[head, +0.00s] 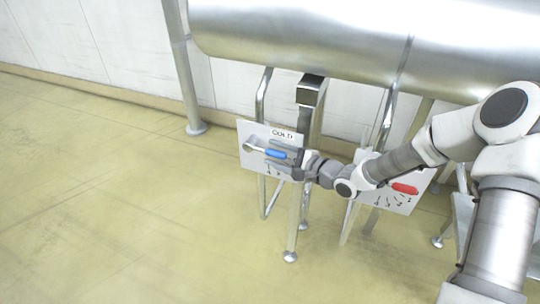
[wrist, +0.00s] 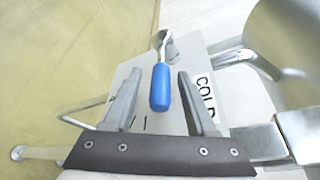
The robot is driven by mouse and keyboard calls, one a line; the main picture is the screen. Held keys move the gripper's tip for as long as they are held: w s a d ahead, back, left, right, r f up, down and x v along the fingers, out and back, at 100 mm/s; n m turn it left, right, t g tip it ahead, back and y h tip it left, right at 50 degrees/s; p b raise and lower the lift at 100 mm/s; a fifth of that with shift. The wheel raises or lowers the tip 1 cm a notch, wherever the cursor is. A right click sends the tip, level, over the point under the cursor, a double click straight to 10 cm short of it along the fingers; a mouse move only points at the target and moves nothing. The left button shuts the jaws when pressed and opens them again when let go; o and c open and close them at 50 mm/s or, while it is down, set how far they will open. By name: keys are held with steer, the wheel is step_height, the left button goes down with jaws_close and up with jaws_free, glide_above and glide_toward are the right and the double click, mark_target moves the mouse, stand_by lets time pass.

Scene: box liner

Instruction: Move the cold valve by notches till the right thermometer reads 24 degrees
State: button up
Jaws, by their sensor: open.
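The cold valve's blue-handled lever (head: 276,154) stands out from a white panel marked COLD (head: 253,133). In the head view the handle points right from its pivot at the panel's left side. My gripper (head: 280,151) is at the blue handle. In the wrist view the blue handle (wrist: 160,88) lies between the two open fingers (wrist: 158,85), with a gap on each side. The notch marks on the panel are mostly hidden or too small to read. No thermometer can be made out in either view.
A second white panel with a red-handled lever (head: 404,188) stands to the right, partly behind my arm. A large metal tank (head: 300,35) hangs above on metal legs (head: 185,80). The floor (head: 110,200) at left is clear.

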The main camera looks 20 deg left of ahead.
steer(key=shift+x, duration=1.1)
jaws_close()
stand_by(0.7)
